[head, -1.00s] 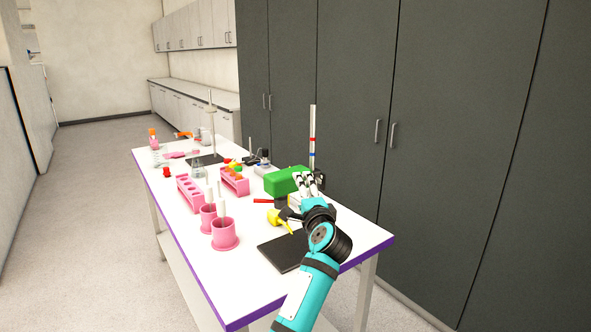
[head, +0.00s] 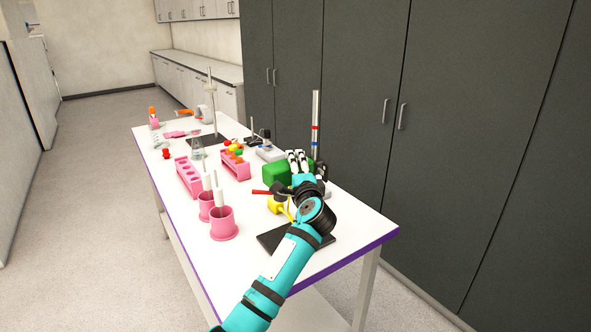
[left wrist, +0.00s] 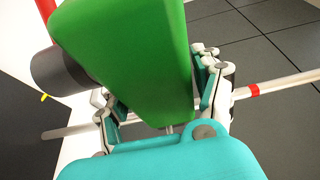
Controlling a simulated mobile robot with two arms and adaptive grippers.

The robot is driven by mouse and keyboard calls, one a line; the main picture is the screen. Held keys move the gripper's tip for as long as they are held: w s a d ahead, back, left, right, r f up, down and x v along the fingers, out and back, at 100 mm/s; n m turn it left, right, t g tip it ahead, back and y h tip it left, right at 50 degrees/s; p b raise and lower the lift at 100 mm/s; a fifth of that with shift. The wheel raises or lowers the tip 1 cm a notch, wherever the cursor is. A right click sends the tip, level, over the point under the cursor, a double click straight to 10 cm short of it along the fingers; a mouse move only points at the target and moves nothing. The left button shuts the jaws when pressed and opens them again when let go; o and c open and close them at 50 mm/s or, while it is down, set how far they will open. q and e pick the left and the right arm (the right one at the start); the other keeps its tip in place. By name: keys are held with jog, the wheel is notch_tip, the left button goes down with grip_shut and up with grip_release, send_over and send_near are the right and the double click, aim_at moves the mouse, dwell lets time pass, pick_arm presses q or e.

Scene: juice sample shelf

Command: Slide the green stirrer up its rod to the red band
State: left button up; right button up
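The green stirrer (head: 275,173) is a block mounted on the upright metal rod (head: 315,105). The rod has a red band (head: 315,127) above a blue band (head: 314,144), both above the stirrer. My left gripper (head: 297,162) is at the stirrer and hides part of it. In the left wrist view, the gripper's fingers (left wrist: 160,100) lie on either side of the green body (left wrist: 135,50). Whether both pads press on it is unclear. The red band (left wrist: 252,90) shows just beyond the right finger. My right gripper is not in view.
The stand's black base plate (head: 272,240) lies at the bench's near end. Pink cups (head: 223,226), a pink rack (head: 187,180) and a red stick (head: 261,192) lie left of the stirrer. Dark cabinets stand behind on the right.

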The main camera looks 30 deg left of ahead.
pick_arm(q)
grip_shut()
notch_tip(320, 180, up, 5)
jog(key=shift+f+b, duration=0.2)
jog(key=shift+b, duration=0.9)
notch_tip(320, 180, up, 5)
jog(key=shift+f+p, duration=0.1)
jog(key=shift+p, duration=0.55)
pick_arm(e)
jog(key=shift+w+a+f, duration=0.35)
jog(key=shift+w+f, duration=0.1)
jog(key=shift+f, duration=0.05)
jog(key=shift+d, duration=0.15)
pick_arm(q)
grip_release()
jog(key=o, duration=0.3)
jog(key=shift+f, duration=0.15)
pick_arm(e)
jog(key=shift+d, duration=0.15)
